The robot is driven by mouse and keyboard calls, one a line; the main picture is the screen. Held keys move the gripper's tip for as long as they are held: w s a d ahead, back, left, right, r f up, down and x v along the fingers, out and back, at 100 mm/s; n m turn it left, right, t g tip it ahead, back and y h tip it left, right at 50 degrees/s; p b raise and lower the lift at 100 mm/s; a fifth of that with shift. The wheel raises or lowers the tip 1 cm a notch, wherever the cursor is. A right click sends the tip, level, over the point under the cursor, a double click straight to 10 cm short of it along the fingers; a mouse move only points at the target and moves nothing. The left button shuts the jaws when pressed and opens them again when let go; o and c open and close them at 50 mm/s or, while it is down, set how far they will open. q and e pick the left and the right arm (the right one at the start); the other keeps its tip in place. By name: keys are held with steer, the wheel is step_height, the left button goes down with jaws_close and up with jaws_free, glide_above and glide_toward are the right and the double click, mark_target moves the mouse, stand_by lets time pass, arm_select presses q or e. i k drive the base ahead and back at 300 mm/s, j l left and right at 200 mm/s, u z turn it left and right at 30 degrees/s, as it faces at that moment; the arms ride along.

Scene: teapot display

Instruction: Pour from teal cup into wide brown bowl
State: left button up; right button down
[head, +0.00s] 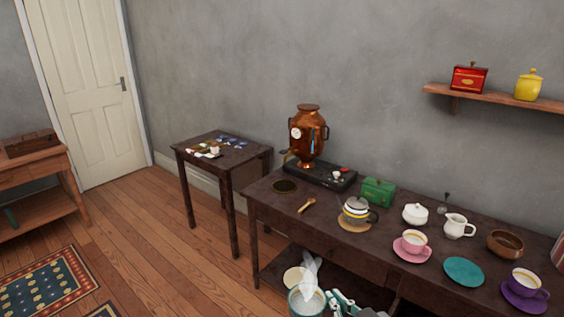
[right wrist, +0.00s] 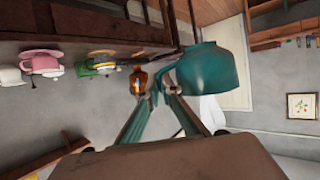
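The teal cup (head: 306,306) is at the bottom of the head view, in front of the dark table, with a white wisp like steam above it. My right gripper (head: 345,303) is just right of it, partly cut off by the frame edge. In the right wrist view, which is upside down, the fingers of my right gripper (right wrist: 160,92) close on the handle side of the teal cup (right wrist: 213,75). The cup looks upright. The wide brown bowl (head: 505,245) stands at the table's right, far from the cup. My left gripper is out of view.
On the dark table (head: 330,212) stand a pink cup (head: 413,243), a teal saucer (head: 463,271), a purple cup (head: 525,284), a white creamer (head: 458,226), a glass teapot (head: 356,211) and a green box (head: 378,192). The saucer is empty. A samovar (head: 308,140) stands behind.

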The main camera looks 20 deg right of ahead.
mark_target(505, 244)
steer(key=k+l+u, duration=0.3)
steer(key=k+l, duration=0.35)
steer(key=k+l+u, duration=0.15)
steer(key=k+l, duration=0.15)
steer(key=l, duration=0.2)
steer(key=k+l+u, duration=0.2)
steer(key=l, duration=0.3)
steer(key=k+l+u, duration=0.15)
steer(key=k+l, duration=0.15)
steer(key=l, duration=0.15)
steer(key=k+l+u, duration=0.1)
steer(key=k+l, duration=0.4)
steer(key=l, duration=0.2)
steer(key=k+l+u, duration=0.1)
steer(key=l, duration=0.25)
steer(key=k+l, duration=0.2)
steer(key=l+u, duration=0.05)
steer(key=l, duration=0.05)
